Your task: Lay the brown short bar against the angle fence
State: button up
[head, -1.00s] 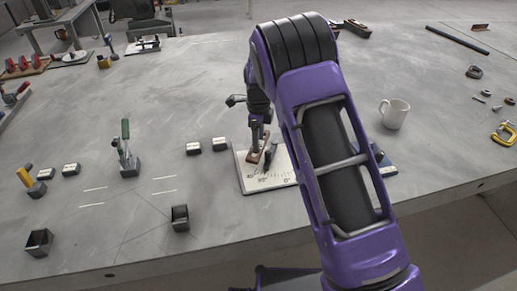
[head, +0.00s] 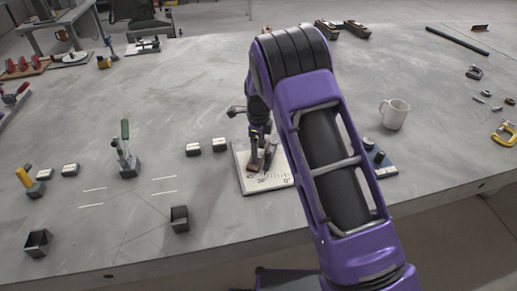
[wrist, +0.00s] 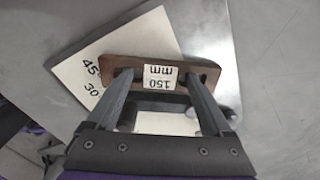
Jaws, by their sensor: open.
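The brown short bar (wrist: 92,66), labelled 150 mm, lies over the white angle plate (wrist: 142,38) in the wrist view. In the head view the brown bar (head: 254,163) is on or just above the white plate (head: 262,184), close beside the dark angle fence (head: 270,155). A dark edge that may be the fence (wrist: 165,100) runs along the bar's near side in the wrist view. I cannot tell whether they touch. My gripper (wrist: 160,78) is open, with its two fingers spread apart at the bar; it also shows in the head view (head: 261,145).
A dark open box (head: 180,218) and a green-handled clamp (head: 126,155) stand further left.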

notch_tip(320, 180, up, 12)
jog(key=p, duration=0.1)
jog(key=shift+r, duration=0.15)
dwell(0.3)
